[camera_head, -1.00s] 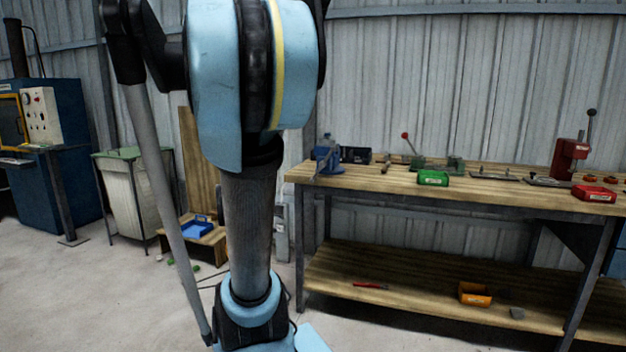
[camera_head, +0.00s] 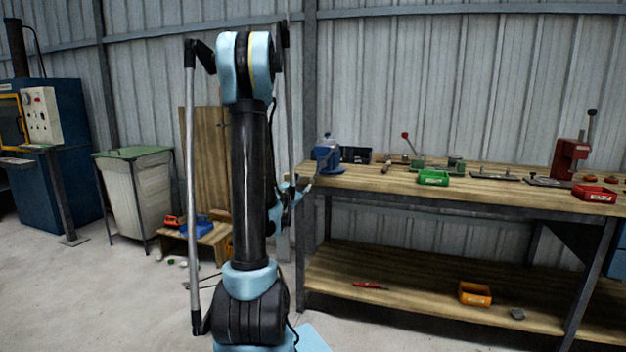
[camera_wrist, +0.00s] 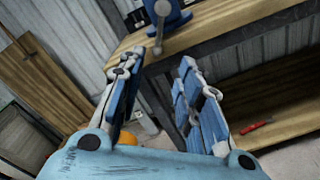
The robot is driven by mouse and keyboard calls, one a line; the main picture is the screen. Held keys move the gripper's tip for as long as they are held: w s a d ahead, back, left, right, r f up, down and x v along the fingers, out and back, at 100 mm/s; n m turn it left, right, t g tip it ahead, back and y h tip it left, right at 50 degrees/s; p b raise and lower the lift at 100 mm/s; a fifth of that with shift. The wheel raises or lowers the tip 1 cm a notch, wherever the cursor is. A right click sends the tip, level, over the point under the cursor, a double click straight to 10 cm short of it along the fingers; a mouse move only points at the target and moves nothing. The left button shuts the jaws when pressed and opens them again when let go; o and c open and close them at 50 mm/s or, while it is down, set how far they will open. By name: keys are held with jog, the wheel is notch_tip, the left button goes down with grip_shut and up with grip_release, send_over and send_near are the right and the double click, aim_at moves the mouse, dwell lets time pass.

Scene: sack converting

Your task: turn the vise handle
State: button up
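The blue vise (camera_head: 327,156) stands at the left end of the workbench top. It also shows at the top of the wrist view (camera_wrist: 176,14), partly cut off by the frame's edge. The vise handle (camera_wrist: 158,36) is a thin grey bar with a rounded end, hanging in front of the vise at the bench edge. My gripper (camera_wrist: 158,63) is open and empty. Its two blue-padded fingers stand apart, with the handle beyond their tips and not touching them. In the head view my gripper is mostly hidden behind my arm, near the bench's left end.
The workbench (camera_head: 480,205) holds a green bin (camera_head: 433,178), a red bin (camera_head: 594,193) and a red press (camera_head: 570,155). A lower shelf carries an orange bin (camera_head: 475,294). A sack stand (camera_head: 134,195) and a low wooden stool (camera_head: 212,238) stand left.

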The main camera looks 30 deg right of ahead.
aim_at(316, 175)
jog(key=shift+n, duration=0.6)
jog(key=x, duration=1.8)
jog(key=shift+w+f, duration=0.1)
jog(key=shift+w, duration=0.15)
grip_shut()
